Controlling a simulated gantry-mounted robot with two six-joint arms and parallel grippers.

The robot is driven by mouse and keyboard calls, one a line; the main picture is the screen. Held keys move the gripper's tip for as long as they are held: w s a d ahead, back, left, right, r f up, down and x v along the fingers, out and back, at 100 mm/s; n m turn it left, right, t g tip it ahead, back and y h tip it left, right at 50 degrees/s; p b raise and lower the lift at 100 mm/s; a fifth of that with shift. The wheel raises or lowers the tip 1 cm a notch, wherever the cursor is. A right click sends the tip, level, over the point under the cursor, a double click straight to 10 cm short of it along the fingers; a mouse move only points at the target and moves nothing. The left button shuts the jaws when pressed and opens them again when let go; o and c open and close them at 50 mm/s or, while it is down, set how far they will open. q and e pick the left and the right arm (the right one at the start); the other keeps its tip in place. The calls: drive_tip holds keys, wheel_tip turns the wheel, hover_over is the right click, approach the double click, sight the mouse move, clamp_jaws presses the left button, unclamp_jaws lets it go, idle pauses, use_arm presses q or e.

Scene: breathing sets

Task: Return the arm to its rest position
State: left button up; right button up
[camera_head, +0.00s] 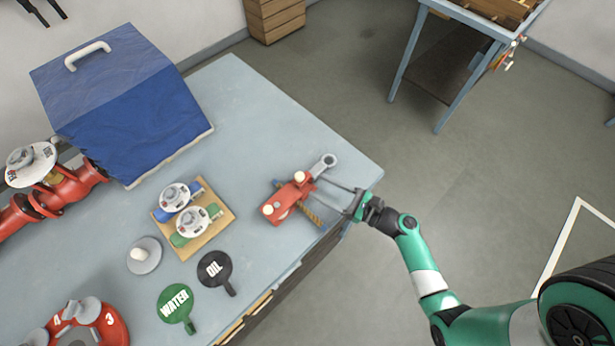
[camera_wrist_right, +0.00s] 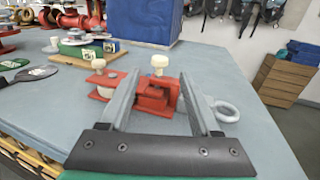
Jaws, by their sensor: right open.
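My right arm (camera_head: 425,275) is green and white and reaches in from the lower right in the head view. Its gripper (camera_head: 318,184) is open at the table's right edge, with its fingers pointing left toward a red clamp-like fixture (camera_head: 284,201). In the right wrist view the gripper (camera_wrist_right: 163,92) has its two grey fingers apart, and the red fixture (camera_wrist_right: 152,97) with cream knobs shows between and beyond them. I cannot tell whether a finger touches it. My left gripper is not in view.
The blue-grey table (camera_head: 240,110) bears a blue covered box (camera_head: 125,105), a wooden board with valves (camera_head: 200,240), a black OIL paddle (camera_head: 213,267), a green WATER paddle (camera_head: 175,303) and red pipework (camera_head: 72,190). A metal ring (camera_head: 328,161) lies by the fixture. Open floor lies to the right.

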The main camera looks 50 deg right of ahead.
drive_tip(key=shift+s, duration=0.35)
idle(0.3)
